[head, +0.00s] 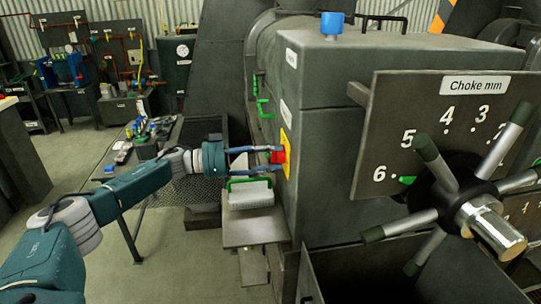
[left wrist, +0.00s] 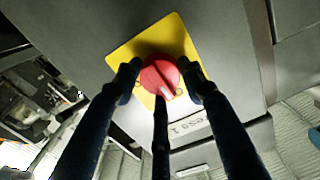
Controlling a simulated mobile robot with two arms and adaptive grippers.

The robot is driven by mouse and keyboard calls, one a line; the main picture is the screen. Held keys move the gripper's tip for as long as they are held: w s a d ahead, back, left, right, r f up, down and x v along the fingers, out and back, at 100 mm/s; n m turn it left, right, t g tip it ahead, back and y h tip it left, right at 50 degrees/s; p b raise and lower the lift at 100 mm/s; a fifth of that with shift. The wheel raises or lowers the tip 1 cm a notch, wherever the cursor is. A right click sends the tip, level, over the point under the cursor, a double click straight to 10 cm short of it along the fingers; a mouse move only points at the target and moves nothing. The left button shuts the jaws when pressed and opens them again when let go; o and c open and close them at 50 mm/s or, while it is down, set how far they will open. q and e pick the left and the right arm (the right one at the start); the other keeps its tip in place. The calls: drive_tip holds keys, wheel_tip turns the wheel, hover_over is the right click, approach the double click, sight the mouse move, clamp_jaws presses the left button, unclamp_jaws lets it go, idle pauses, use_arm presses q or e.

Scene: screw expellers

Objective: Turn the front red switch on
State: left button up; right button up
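The red switch (left wrist: 160,77) is a round knob on a yellow plate (left wrist: 184,45) fixed to the grey machine housing. A pale mark on the knob points down and slightly right in the left wrist view. In the head view, the red switch (head: 279,157) is on the housing's left face. My left gripper (head: 277,157) reaches it from the left, with its dark fingers around the knob. In the left wrist view, my left gripper (left wrist: 162,82) has a finger on each side and one below. Whether they press on the knob is not clear. My right gripper is not in view.
The grey housing (head: 325,80) fills the middle, with a blue knob (head: 332,23) on top. A choke panel (head: 395,115) with a spoked handwheel (head: 460,205) is at the right. A metal ledge (head: 255,232) is below the switch. A cluttered bench (head: 150,150) stands behind my left arm.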

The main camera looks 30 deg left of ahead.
use_arm(q)
drive_tip(key=shift+f+m+b, duration=0.15)
drive_tip(key=shift+m+b, duration=6.15)
drive_tip(key=shift+m, duration=2.6)
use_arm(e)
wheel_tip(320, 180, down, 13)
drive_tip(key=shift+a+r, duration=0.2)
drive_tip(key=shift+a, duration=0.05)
use_arm(q)
drive_tip(key=o, duration=1.2)
drive_tip(key=v, duration=1.2)
